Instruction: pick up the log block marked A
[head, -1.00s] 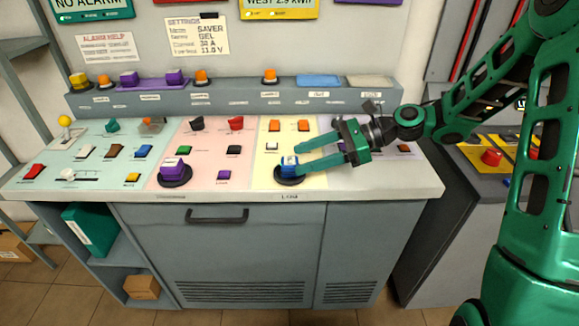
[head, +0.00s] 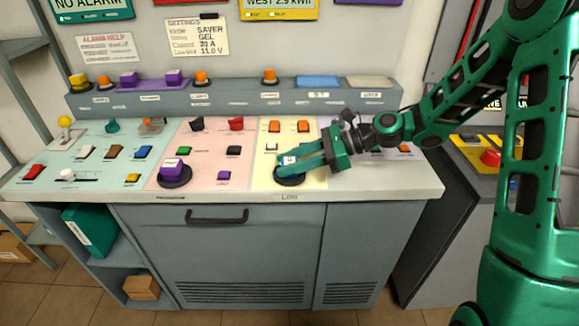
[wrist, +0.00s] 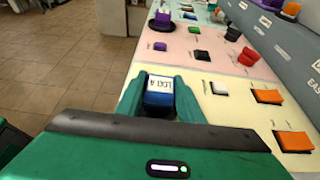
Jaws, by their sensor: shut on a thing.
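The log block marked A is blue with a white top label; in the wrist view the block (wrist: 159,97) reads "LOG A" and sits between my two green fingers. In the head view the block (head: 289,160) is mostly hidden by the fingers and shows over a round black base (head: 290,181) on the yellow panel. My gripper (head: 291,161) is shut on the block, one finger on each side. In the wrist view my gripper (wrist: 160,100) fills the lower middle. I cannot tell whether the block is clear of the base.
A purple block (head: 173,166) stands on another round black base to the left. Orange switches (head: 274,126) and a white switch (head: 271,147) lie just behind my gripper. The console's front edge (head: 240,196) is close. A ledge with several coloured blocks runs along the back.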

